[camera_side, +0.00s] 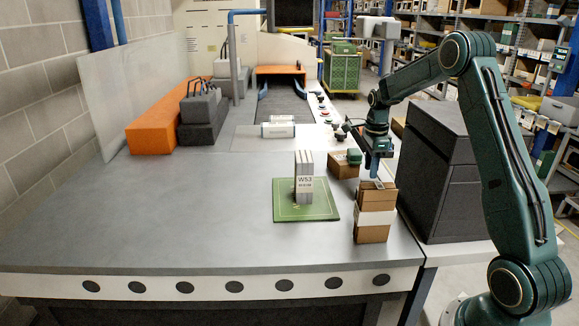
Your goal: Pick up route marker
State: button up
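A grey upright block of several layers with a white label reading "W53" (305,189) stands on a green square mat (287,211). It is the only piece with readable route-like lettering; I cannot tell for certain whether it is the route marker. My gripper (376,177) points down over a stack of brown cardboard boxes (372,234) with a white band, right of the mat. A small grey piece (379,185) shows at the top of the stack, just under the fingertips. Whether the fingers touch it, and whether they are open or shut, is too small to tell.
Another brown box (342,167) stands behind the stack, close to my gripper. A dark cabinet (440,170) stands to the right. White rolls (279,127), an orange block (158,125) and dark grey blocks (200,118) lie farther back. The table's left and front are clear.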

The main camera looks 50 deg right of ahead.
jog(key=shift+f, duration=0.15)
jog(key=shift+d+f, duration=0.1)
jog(key=shift+f, duration=2.4)
jog(key=shift+c, duration=0.2)
grip_shut()
